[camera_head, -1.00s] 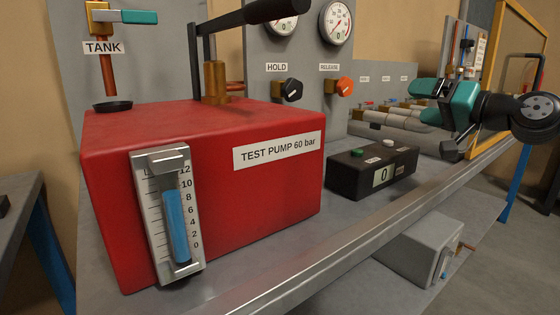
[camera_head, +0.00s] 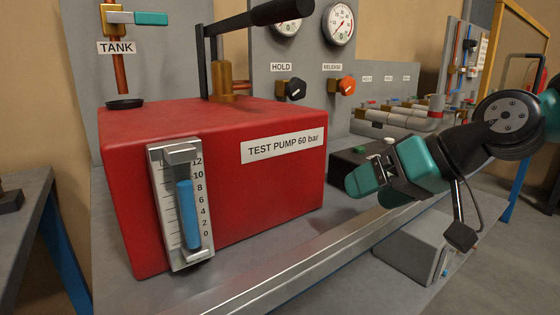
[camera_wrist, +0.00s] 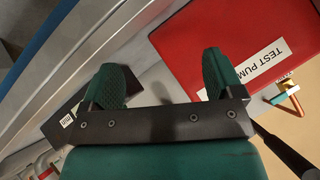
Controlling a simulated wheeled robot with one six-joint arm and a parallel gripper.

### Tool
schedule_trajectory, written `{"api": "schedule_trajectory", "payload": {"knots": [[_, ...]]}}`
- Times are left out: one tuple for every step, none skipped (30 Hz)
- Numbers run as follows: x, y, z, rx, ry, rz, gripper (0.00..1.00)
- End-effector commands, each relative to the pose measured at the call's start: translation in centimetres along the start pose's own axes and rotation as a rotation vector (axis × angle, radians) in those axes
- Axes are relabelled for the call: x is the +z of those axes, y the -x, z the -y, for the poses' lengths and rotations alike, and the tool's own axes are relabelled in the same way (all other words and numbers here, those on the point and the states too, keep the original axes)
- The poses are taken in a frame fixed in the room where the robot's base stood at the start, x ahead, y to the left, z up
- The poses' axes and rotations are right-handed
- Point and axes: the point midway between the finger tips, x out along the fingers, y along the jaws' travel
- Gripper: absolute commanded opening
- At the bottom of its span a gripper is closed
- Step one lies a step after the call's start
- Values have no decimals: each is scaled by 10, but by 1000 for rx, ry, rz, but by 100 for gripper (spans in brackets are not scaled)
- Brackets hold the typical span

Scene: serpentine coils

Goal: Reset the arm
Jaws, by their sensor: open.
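My gripper (camera_head: 366,172) is in front of the bench at the right of the head view, pointing left toward the red test pump. Its two green fingers are apart and nothing is between them. In the wrist view my gripper (camera_wrist: 162,82) also shows spread and empty. My arm hides most of the black box with the green button (camera_head: 346,164) in the head view.
The red test pump (camera_head: 225,185) with its level gauge (camera_head: 187,215) stands on the bench. HOLD (camera_head: 291,88) and RELEASE (camera_head: 345,86) knobs are on the grey panel behind. A metal rail (camera_head: 290,270) edges the bench. A grey box (camera_head: 412,247) sits below.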

Motion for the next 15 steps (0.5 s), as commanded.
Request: {"api": "schedule_trajectory", "payload": {"knots": [[28,-2,15,13,32,84,86],[43,-1,20,24,46,133,86],[63,0,26,38,63,196,86],[78,1,30,48,76,240,86],[91,3,33,58,89,282,86],[109,6,37,71,106,336,86],[122,9,39,81,117,375,86],[135,12,41,92,128,415,86],[152,17,43,105,143,466,86],[165,21,44,115,155,503,86],[177,25,45,126,165,541,86],[193,31,46,140,180,591,86],[176,41,54,139,173,579,86],[170,46,57,139,170,576,86],[164,52,62,139,168,575,86]]}}
